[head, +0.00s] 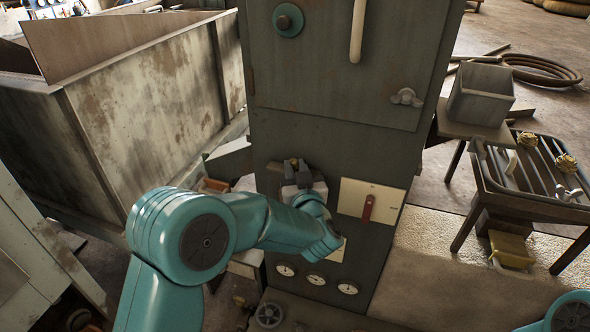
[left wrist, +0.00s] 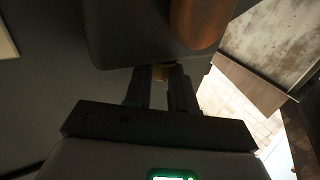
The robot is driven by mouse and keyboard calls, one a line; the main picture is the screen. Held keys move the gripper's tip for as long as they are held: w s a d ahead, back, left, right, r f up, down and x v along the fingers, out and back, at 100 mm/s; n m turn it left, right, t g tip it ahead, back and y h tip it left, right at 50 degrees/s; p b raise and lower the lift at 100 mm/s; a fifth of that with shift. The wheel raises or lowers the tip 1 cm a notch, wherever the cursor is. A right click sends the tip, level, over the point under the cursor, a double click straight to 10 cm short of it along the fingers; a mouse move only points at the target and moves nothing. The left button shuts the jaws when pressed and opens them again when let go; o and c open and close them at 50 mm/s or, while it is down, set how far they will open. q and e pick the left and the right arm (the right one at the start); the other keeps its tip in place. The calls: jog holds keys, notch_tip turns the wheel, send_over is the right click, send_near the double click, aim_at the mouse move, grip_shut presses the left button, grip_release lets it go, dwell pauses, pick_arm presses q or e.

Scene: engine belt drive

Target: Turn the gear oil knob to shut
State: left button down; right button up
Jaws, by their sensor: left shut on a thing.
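My left gripper (head: 297,165) is at the front of the grey-green cabinet, left of a cream plate with a red lever (head: 368,208). In the left wrist view its fingers (left wrist: 161,88) are shut on a small brass-coloured piece (left wrist: 161,72) under a dark block (left wrist: 140,35). Only a bit of that piece shows between the fingertips. I cannot tell for sure that it is the gear oil knob, or how far it is turned. In the head view my wrist and arm hide it. My right gripper is out of view.
The cabinet (head: 335,110) has a wing-shaped latch (head: 407,97) and a row of gauges (head: 316,279) low down. A rusty bin (head: 150,95) stands at the left. A rack table (head: 535,165) and a grey box (head: 481,93) stand at the right. A brown rounded part (left wrist: 200,20) is close above the fingers.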

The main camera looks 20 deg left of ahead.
pick_arm(q)
jog(key=shift+r, duration=0.1)
jog(key=c, duration=0.9)
grip_release()
jog(key=shift+c, duration=0.2)
jog(key=shift+h, duration=0.3)
